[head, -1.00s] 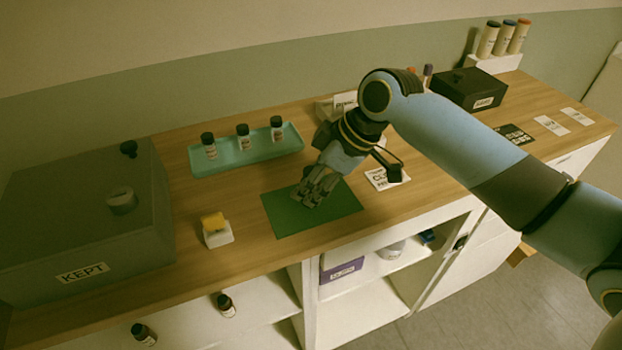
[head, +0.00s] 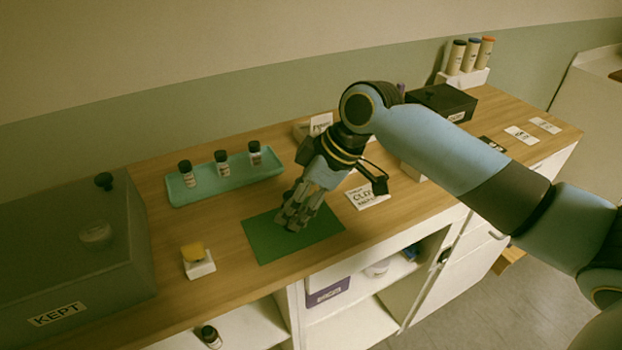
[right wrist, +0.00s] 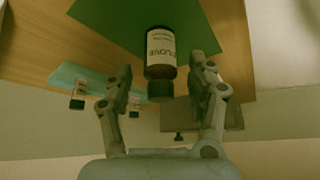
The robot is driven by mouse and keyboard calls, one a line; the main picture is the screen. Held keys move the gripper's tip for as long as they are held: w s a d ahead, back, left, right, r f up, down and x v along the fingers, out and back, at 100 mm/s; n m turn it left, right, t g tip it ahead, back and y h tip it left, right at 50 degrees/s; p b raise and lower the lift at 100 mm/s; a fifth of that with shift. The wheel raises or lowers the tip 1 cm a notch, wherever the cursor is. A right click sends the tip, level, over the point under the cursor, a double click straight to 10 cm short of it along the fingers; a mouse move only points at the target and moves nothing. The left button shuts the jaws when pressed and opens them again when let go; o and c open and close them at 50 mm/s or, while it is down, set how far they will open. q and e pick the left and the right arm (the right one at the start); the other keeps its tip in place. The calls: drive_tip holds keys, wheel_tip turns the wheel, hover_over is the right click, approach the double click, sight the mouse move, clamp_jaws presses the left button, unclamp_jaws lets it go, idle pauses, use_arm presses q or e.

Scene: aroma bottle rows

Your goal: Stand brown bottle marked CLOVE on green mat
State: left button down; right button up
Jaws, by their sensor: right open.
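The brown bottle marked CLOVE (right wrist: 161,48) has a black cap and a white label that reads upside down in the right wrist view. It appears to stand on the green mat (right wrist: 105,18), between the spread fingers of my right gripper (right wrist: 163,84). The fingers are open, with a gap on each side of the bottle. In the head view my right gripper (head: 296,212) is over the green mat (head: 265,243) and hides the bottle. My left gripper is not in view.
A teal tray (head: 205,197) with three dark-capped bottles (head: 222,163) stands behind the mat. A yellow sponge on a white block (head: 198,262) is to the left, beside a large box labelled KEPT (head: 75,255). A card (head: 368,198) lies right of the mat.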

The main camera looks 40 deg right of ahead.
drive_tip(key=v, duration=1)
drive_tip(key=shift+r, duration=0.1)
drive_tip(key=s+a+f+m+h, duration=0.2)
drive_tip(key=s+m, duration=0.2)
drive_tip(key=s, duration=0.3)
drive_tip(key=s+a+f+m+h, duration=0.1)
drive_tip(key=s+f+m+h, duration=0.15)
drive_tip(key=s, duration=0.55)
wheel_tip(320, 180, down, 39)
drive_tip(key=s+d+m+g+b, duration=0.2)
drive_tip(key=s+d+b, duration=0.1)
drive_tip(key=b, duration=0.9)
drive_tip(key=s+f+b, duration=0.3)
drive_tip(key=s+f, duration=0.5)
drive_tip(key=f, duration=0.3)
drive_tip(key=s+f+g+b, duration=0.1)
drive_tip(key=s+f+b, duration=0.3)
drive_tip(key=s+f, duration=0.5)
wheel_tip(320, 180, down, 2)
drive_tip(key=shift+s+d+f, duration=0.15)
drive_tip(key=shift+s+d, duration=0.05)
drive_tip(key=shift+d, duration=0.1)
